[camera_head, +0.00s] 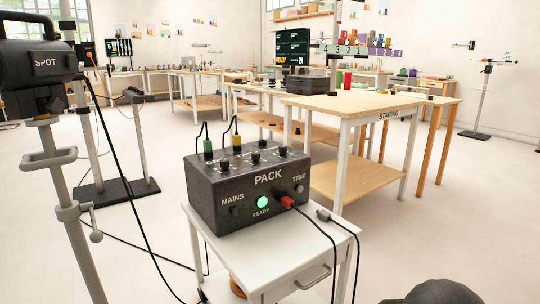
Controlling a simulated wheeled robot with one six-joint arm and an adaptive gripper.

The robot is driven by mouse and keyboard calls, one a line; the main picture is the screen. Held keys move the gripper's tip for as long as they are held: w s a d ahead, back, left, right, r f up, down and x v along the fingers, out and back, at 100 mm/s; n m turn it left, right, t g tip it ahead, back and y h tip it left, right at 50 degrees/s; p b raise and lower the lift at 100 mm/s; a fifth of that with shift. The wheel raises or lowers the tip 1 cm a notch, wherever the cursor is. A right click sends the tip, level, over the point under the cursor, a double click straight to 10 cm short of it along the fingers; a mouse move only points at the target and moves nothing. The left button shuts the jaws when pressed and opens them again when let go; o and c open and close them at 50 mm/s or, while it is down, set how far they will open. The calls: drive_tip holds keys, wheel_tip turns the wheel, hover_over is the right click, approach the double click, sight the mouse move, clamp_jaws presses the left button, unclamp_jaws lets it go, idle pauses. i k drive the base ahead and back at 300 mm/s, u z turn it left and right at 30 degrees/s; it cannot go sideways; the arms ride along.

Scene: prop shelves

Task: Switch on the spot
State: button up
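The black spot (42,62), marked SPOT, sits on a grey stand (75,212) at the left edge. I cannot tell if it is lit. The dark pack (250,190), marked PACK, stands on a small white cabinet (262,256). Its front has a MAINS knob (236,212), a glowing green READY light (263,203), a red plug (288,201) and a TEST button (300,188). Green (208,146) and yellow (237,141) plugs with black cables rise from its top, among several dark knobs. My gripper's fingers do not show.
A dark rounded shape (440,292) at the bottom edge may be part of my arm. Cables run across the floor at left. The wooden STAGING table (385,103) stands behind; floor at right is clear.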

sight(71, 58)
drive_tip(key=u, duration=1.75)
drive_tip(key=i, duration=0.1)
drive_tip(key=z, duration=0.05)
